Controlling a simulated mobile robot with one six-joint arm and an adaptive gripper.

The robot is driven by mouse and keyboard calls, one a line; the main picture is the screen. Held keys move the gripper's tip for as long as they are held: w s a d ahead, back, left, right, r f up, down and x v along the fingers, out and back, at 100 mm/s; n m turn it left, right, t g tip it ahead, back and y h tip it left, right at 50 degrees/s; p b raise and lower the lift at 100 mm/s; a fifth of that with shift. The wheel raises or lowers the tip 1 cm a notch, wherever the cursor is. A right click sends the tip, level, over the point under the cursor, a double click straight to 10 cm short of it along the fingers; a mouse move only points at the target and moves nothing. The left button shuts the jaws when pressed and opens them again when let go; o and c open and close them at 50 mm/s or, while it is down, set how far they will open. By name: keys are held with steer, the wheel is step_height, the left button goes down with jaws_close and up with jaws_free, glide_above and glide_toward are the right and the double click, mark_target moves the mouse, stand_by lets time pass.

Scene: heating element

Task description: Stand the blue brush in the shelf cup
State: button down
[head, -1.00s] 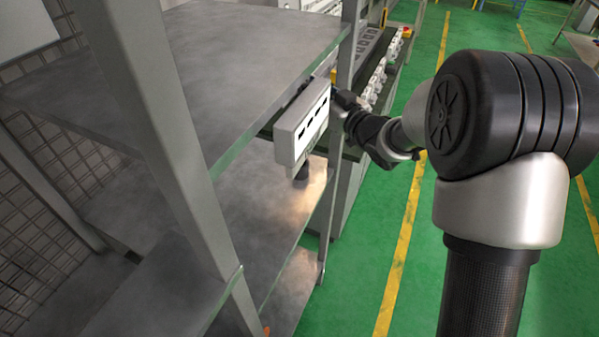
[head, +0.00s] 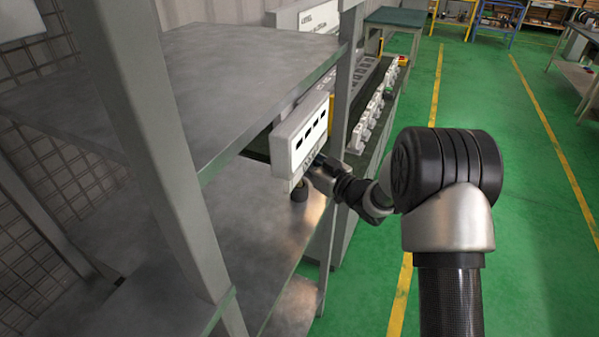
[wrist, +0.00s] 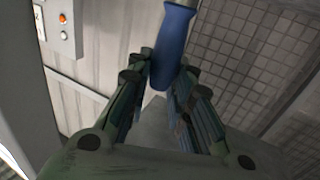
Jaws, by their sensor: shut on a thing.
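In the wrist view the blue brush (wrist: 172,45) has its blue handle between the two fingers of my gripper (wrist: 164,75). The handle leans slightly, and its other end runs out of the top of the picture. In the head view my gripper (head: 318,172) is beside the shelf edge, next to a white slotted box, and only a small bit of blue shows there. A dark cylinder (head: 300,191) stands on the middle shelf (head: 265,205) below the box; I cannot tell whether it is the shelf cup.
The white slotted box (head: 308,135) is close to my gripper. The upper shelf (head: 240,75) and grey post (head: 150,140) stand at the left. A bench with several white fittings (head: 370,120) lies behind. The green floor (head: 505,150) at right is open.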

mark_target(300, 178)
steer(key=shift+f+b, duration=0.55)
steer(key=shift+f, duration=1.55)
steer(key=shift+f, duration=0.1)
steer(key=c, duration=1.4)
jaws_free()
steer(key=shift+c, duration=0.2)
